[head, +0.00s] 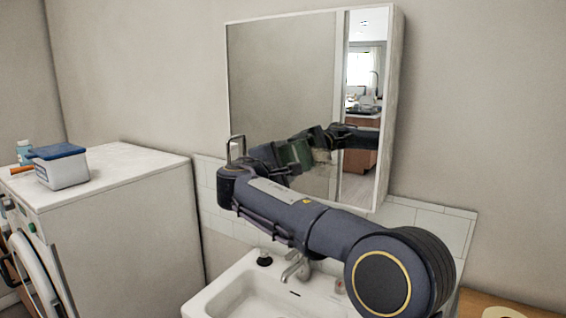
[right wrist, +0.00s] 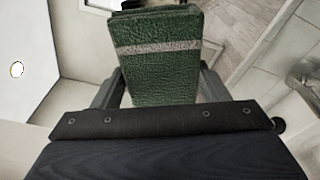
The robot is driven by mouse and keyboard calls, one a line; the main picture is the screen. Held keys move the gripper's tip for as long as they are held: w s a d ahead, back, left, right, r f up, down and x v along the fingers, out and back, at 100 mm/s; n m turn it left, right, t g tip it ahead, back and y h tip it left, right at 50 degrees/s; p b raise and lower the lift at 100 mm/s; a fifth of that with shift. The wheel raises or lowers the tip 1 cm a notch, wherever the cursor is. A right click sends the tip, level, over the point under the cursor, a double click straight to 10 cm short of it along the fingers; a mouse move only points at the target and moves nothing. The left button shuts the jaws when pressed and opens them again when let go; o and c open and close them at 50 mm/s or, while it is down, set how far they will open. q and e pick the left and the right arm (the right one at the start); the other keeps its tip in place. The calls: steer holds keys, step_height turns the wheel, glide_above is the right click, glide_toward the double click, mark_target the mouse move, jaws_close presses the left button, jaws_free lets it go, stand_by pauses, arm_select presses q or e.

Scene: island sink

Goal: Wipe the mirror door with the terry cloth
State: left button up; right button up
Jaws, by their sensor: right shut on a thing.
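The mirror door (head: 282,75) is the front of a white wall cabinet above the sink. My right gripper (head: 287,157) is in front of its lower part, shut on the terry cloth. The cloth (head: 298,152) looks like a dark green folded block; in the right wrist view the green cloth (right wrist: 160,75) has a pale stripe across it and sits between my fingers. The cloth and its reflection lie close together in the head view; I cannot tell whether it touches the glass. My left gripper is not in view.
A white sink (head: 232,295) with a metal faucet (head: 296,266) is below my right arm. A white washing machine (head: 120,180) stands at the left, with a blue-lidded box (head: 62,168) and a small bottle (head: 24,151) on top. The wall right of the cabinet is bare.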

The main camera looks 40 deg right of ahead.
mark_target(306, 165)
steer(key=shift+w+d, duration=0.1)
steer(key=shift+d, duration=0.25)
